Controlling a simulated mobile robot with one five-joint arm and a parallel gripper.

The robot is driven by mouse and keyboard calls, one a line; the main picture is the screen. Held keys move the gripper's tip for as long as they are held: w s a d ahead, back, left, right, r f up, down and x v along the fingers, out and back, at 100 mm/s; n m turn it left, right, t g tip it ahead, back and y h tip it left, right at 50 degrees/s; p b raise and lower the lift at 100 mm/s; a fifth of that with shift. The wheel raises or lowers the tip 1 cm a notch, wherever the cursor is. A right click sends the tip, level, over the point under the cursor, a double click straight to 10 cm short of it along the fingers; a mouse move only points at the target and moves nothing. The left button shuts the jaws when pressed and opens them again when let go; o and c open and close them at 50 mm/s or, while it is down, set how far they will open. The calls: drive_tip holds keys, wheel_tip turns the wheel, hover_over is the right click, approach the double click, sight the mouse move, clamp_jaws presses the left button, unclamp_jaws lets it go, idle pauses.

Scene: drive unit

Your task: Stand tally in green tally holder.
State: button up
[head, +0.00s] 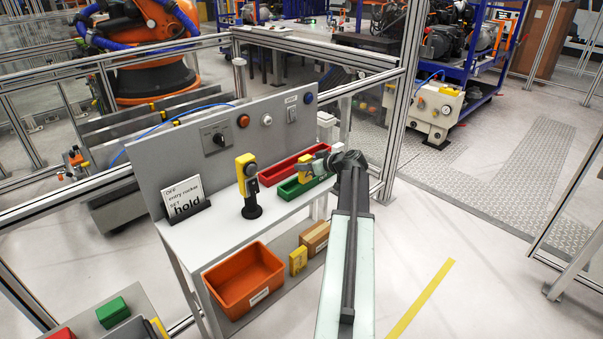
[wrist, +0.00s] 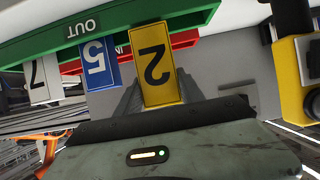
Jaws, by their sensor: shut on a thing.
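My gripper (wrist: 158,88) is shut on a yellow tally (wrist: 156,62) marked 2, which looks upside down in the wrist view. The green tally holder (wrist: 40,43) is labelled OUT. The tally's far end overlaps the holder's near wall in the picture; I cannot tell whether it touches or is inside. A blue tally (wrist: 97,65) marked 5 and a white tally (wrist: 42,80) marked 7 show beyond the green wall. In the head view my gripper (head: 318,166) is over the green holder (head: 292,190) on the bench, partly hiding it, with the yellow tally (head: 305,169) at its end.
A red holder (head: 268,174) lies behind the green one. A yellow pendant on a black stand (head: 246,175) and a sign reading hold (head: 183,198) stand to the left. A panel with knobs (head: 215,137) rises behind. An orange bin (head: 243,281) is on the shelf below.

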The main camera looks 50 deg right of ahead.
drive_tip(key=shift+w+d+f, duration=0.1)
drive_tip(key=shift+w+d, duration=0.1)
drive_tip(key=shift+w, duration=0.9)
drive_tip(key=f+b, duration=0.4)
drive_tip(key=shift+w, duration=0.2)
drive_tip(key=shift+r, duration=0.2)
drive_tip(key=shift+f, duration=0.2)
drive_tip(key=o, duration=1.4)
drive_tip(key=shift+r, duration=0.1)
drive_tip(key=shift+r, duration=0.15)
